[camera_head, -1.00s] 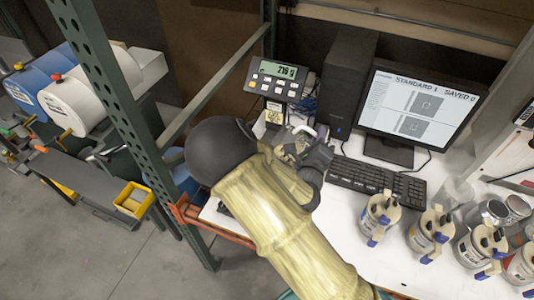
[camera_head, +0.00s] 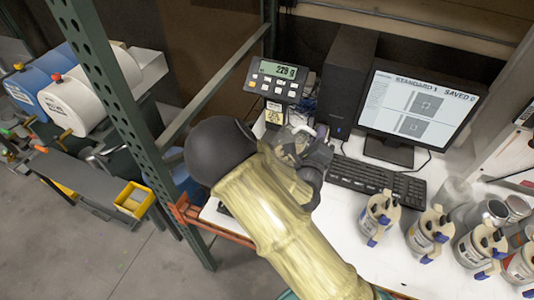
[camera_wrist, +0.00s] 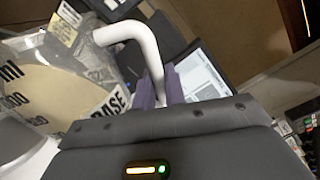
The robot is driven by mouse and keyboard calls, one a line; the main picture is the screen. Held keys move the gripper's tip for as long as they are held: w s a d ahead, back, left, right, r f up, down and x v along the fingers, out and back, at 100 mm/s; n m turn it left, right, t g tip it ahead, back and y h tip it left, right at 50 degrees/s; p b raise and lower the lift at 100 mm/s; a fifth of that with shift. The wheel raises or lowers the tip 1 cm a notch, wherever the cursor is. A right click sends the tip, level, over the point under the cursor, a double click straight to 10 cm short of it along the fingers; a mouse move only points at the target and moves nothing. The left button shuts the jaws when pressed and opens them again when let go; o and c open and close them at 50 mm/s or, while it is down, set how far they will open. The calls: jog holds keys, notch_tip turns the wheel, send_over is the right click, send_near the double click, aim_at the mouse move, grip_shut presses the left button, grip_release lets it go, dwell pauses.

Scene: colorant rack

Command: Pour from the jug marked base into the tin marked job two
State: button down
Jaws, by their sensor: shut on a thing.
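My gripper (camera_head: 314,150) is shut on the white handle of the clear jug marked BASE, beside the scale display. The jug (camera_head: 290,143) is partly hidden behind my arm in the head view. In the wrist view, the purple fingers (camera_wrist: 165,88) close around the handle (camera_wrist: 142,42). The jug's clear wall (camera_wrist: 28,97) bears printed marks and shows cream-coloured contents; it looks tilted. The tin marked job two cannot be made out; my arm and the jug cover the area below the display. A stream is not clearly visible.
The scale display (camera_head: 278,78) reads about 229 g. A keyboard (camera_head: 378,183), monitor (camera_head: 416,105) and dark computer tower (camera_head: 345,80) stand behind and right. Several handled canisters (camera_head: 379,218) line the right side. A green rack post (camera_head: 128,120) stands left of my arm.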

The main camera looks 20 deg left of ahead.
jog(key=d+f+m+b, duration=0.2)
jog(key=f+m, duration=0.1)
jog(key=shift+d+b, duration=0.25)
jog(key=shift+b, duration=0.15)
jog(key=shift+w+d+f+m, duration=0.1)
jog(key=shift+w+f+m, duration=0.05)
jog(key=shift+f+m, duration=0.15)
jog(key=shift+r, duration=0.2)
jog(key=shift+s+a+r, duration=0.1)
jog(key=shift+s+a, duration=0.1)
jog(key=shift+w+d, duration=0.1)
jog(key=shift+f, duration=0.2)
